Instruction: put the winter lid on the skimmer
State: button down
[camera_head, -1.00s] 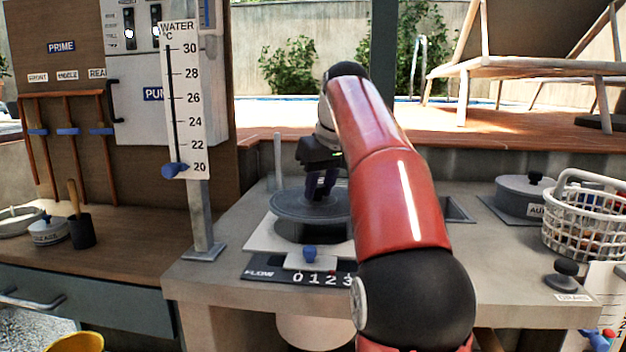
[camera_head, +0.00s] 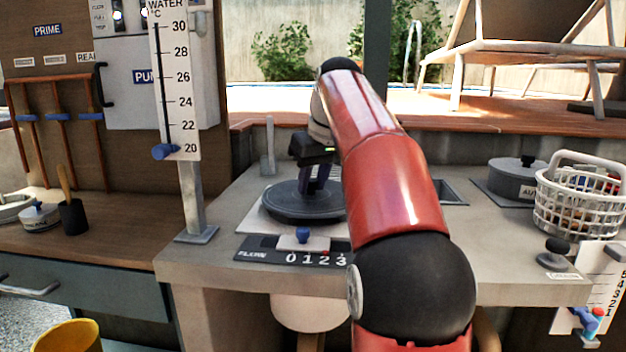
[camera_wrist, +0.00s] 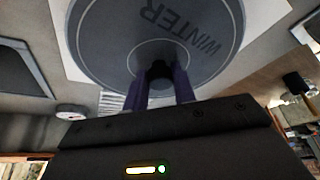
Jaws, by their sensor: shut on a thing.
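The winter lid (camera_head: 285,205) is a dark grey disc over the pale square plate (camera_head: 262,228) of the skimmer on the grey counter. My gripper (camera_head: 318,178) is above it, shut on the lid's knob. In the wrist view the lid (camera_wrist: 95,45) shows the word WINTER, and the purple fingers of my gripper (camera_wrist: 160,85) are closed on its dark knob (camera_wrist: 159,74). The lid covers the skimmer's opening from sight. I cannot tell whether it is fully seated or slightly above the plate.
The flow slider (camera_head: 303,236) is just in front of the plate. The water gauge (camera_head: 176,85) stands to the left. A lidded grey pot (camera_head: 512,183) and a white basket (camera_head: 580,215) stand at the right. A black knob (camera_head: 556,250) is near the front right edge.

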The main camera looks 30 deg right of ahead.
jog(key=shift+f, duration=0.25)
dwell(0.8)
jog(key=shift+f, duration=0.5)
jog(key=shift+f+b, duration=0.3)
jog(key=shift+f, duration=0.05)
dwell(0.8)
jog(key=c, duration=1.1)
grip_release()
jog(key=shift+o, duration=1)
jog(key=shift+r+p, duration=0.75)
jog(key=shift+r, duration=1.75)
